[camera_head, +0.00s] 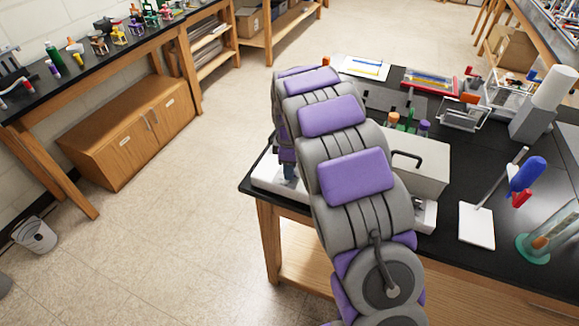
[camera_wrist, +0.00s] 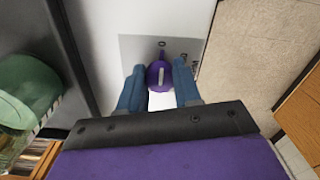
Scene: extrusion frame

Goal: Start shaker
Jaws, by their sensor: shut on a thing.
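A purple knob (camera_wrist: 160,76) with a pale pointer stripe sits on a grey panel (camera_wrist: 195,50) of a white device, which I take to be the shaker. My gripper (camera_wrist: 160,82) has its blue fingers on both sides of the knob and is shut on it. In the head view, the white device (camera_head: 262,176) shows at the table's left edge, largely hidden behind my arm. Small marks on the panel are too small to read.
A grey box with a black handle (camera_head: 424,172) stands right of my arm on the black table. A tube rack with coloured caps (camera_head: 408,122) is behind it. Balance, glassware and tools fill the table's right side. A green container (camera_wrist: 28,92) is at the wrist view's left.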

